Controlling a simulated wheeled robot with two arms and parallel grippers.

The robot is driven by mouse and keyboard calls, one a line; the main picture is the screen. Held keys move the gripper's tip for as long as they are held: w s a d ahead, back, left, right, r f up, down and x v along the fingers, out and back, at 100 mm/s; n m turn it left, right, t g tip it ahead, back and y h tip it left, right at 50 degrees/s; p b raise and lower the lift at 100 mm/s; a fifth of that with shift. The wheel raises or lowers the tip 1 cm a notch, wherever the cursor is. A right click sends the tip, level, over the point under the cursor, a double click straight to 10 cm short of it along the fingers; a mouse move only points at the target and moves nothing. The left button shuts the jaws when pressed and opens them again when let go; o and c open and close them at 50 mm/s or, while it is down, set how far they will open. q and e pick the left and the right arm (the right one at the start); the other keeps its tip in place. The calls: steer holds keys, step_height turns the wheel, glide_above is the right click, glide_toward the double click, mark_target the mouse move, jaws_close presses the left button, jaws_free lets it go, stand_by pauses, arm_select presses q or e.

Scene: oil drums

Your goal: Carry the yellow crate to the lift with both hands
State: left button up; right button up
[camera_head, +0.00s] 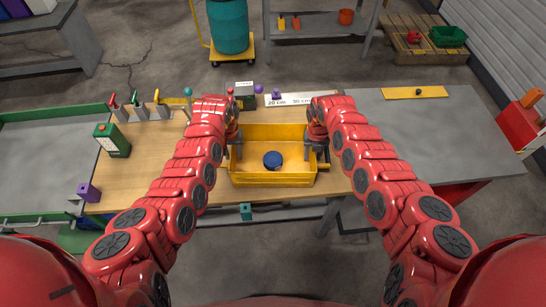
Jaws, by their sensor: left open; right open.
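The yellow crate (245,179) stands on the wooden worktop in front of me, with a dark blue round object (272,160) inside it. My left gripper (235,154) is at the crate's left end wall and my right gripper (320,154) is at its right end wall. Both point down and are open; whether the fingers straddle the walls or touch them is too small to tell. A grey platform (440,135) with red parts below it adjoins the worktop on the right; it looks like the lift. My arms hide parts of the worktop.
A green box (112,141) and a purple block (88,191) lie on the worktop (145,165) at left. A marked white strip (290,99) and small objects lie behind the crate. The platform is clear except for a yellow strip (415,93) with a dark knob at its back edge.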

arm_select(q)
steer(key=shift+c, duration=0.2)
arm_select(e)
steer(key=shift+c, duration=0.2)
arm_select(q)
jaws_close()
arm_select(e)
jaws_close()
stand_by(0.8)
